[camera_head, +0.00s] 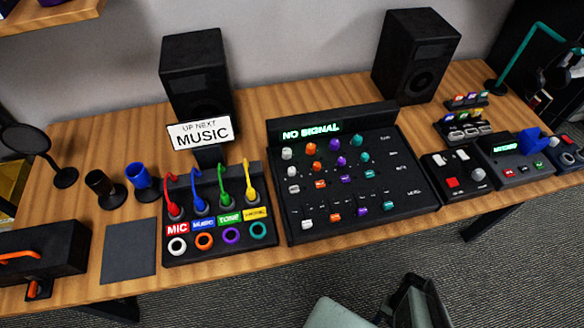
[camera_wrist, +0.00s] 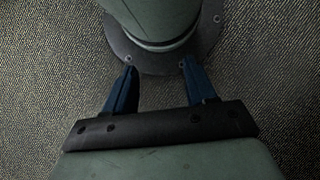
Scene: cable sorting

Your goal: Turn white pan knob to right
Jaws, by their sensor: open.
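The black mixer (camera_head: 408,200) stands in the middle of the table with a lit "NO SIGNAL" display. Its left column is white: an upper white knob (camera_head: 287,153) and a lower white knob (camera_head: 292,171), with a white button and fader below. The row labels are too small to read, so I cannot tell for certain which white knob is pan. Knob pointers are not clear. My gripper (camera_head: 413,284) is low at the bottom edge, in front of the table and well apart from the mixer. In the wrist view my gripper (camera_wrist: 157,64) is open and empty, above the floor.
A cable box (camera_head: 218,248) with several coloured plugs stands left of the mixer. Two speakers (camera_head: 197,75) (camera_head: 418,55) and a "MUSIC" sign (camera_head: 200,133) stand behind. Carpet (camera_head: 520,260) in front of the table is clear.

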